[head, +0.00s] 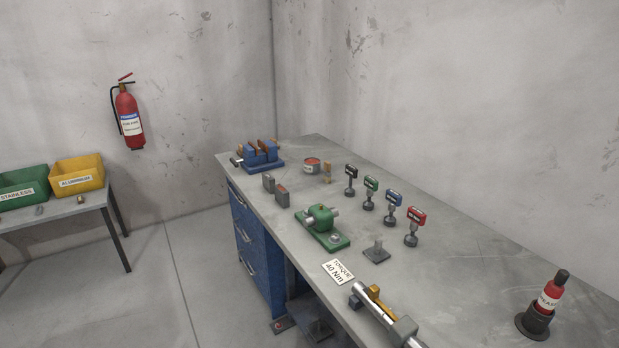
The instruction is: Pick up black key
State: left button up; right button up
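The black key (351,172) has a black rectangular head with a light label and a dark foot. It stands upright on the grey workbench (460,237), farthest back in a row of similar keys. The green key (370,186), blue key (391,199) and red key (415,218) stand nearer in the same row, apart from it. Nothing hides the black key. Neither of my grippers is in view.
A green device (322,224), a small grey stand (376,251) and a red-topped tin (311,165) stand near the keys. A blue vise (261,153) is at the far end. A metal tool with a yellow part (378,303) and a red bottle (548,297) are nearer.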

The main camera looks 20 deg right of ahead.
aim_at(350, 170)
jog(key=i+j, duration=0.2)
jog(key=i, duration=0.25)
jog(key=i+j+u, duration=0.1)
jog(key=i, duration=0.35)
jog(key=i+j, duration=0.25)
jog(key=i, duration=0.25)
jog(key=i+z, duration=0.2)
jog(key=z, duration=0.3)
jog(key=i+j+z, duration=0.2)
jog(key=z, duration=0.3)
jog(key=i+j+z, duration=0.2)
jog(key=z, duration=0.25)
jog(key=i+j+z, duration=0.15)
jog(key=z, duration=0.3)
jog(key=i+j+z, duration=0.1)
jog(key=z, duration=0.4)
jog(key=j+z, duration=0.3)
jog(key=z, duration=0.15)
